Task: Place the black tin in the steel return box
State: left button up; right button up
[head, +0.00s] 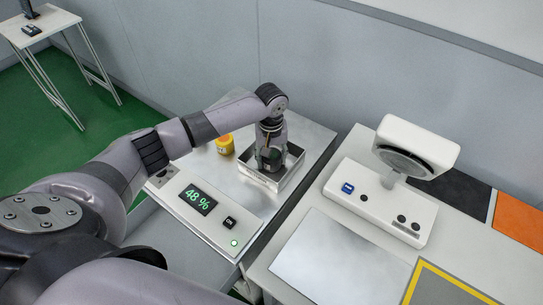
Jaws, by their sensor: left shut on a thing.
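My left gripper (270,150) reaches in from the left and points down over the steel return box (262,180), an open metal box on a steel plate. The gripper is shut on the black tin (271,158), a dark shape low between its fingers. The fingers hide much of the tin. The tin is within the box's outline, but I cannot tell whether it touches the box floor. My right gripper is not in view.
A yellow container (225,144) stands just left of the box. To the right, a white device with a round head (412,148) stands on a neighbouring table, beside a bare metal sheet (335,262).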

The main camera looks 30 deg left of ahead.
pick_arm(q)
jog(key=o, duration=1)
jog(key=shift+f, duration=0.1)
jog(key=shift+o, duration=1.1)
notch_tip(320, 180, up, 12)
jog(key=shift+f+b, duration=0.2)
jog(key=shift+b, duration=0.85)
jog(key=shift+r, duration=0.4)
